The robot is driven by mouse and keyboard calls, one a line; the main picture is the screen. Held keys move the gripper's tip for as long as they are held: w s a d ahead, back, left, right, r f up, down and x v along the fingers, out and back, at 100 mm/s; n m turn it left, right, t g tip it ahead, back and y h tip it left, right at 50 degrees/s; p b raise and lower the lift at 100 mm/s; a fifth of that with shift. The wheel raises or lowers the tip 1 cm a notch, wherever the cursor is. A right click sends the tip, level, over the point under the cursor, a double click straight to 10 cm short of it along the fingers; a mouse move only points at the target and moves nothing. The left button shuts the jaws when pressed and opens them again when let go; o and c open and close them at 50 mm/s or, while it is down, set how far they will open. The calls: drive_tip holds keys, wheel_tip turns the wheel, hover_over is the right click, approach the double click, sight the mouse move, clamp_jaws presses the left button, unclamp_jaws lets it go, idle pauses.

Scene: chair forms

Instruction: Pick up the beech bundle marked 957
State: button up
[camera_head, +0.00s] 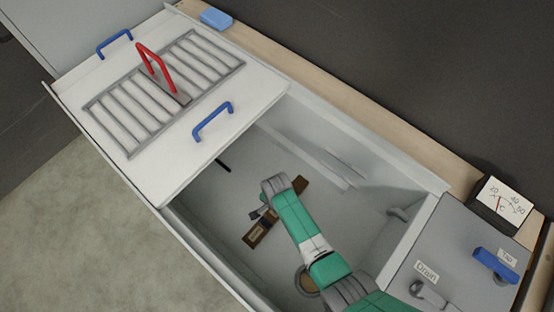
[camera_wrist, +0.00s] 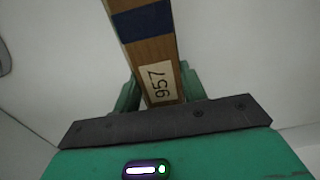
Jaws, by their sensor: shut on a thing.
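The beech bundle marked 957 (camera_wrist: 148,62) is brown wood with a dark blue band and a pale label reading 957. In the wrist view it stands between the two green fingers of my gripper (camera_wrist: 160,88), which is shut on it. In the head view the bundle (camera_head: 257,233) is low inside the open white tank. My wrist hides the middle, and I cannot tell whether the bundle touches the tank floor.
The white tank (camera_head: 232,268) has walls around my arm. A white lid (camera_head: 172,148) with blue handles, a grey rack and a red handle (camera_head: 157,68) covers its far left. A grey panel (camera_head: 440,245) with drain and tap levers and a dial gauge (camera_head: 502,203) are at right.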

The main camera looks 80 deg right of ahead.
wheel_tip(320, 180, up, 18)
drive_tip(key=p, duration=0.7)
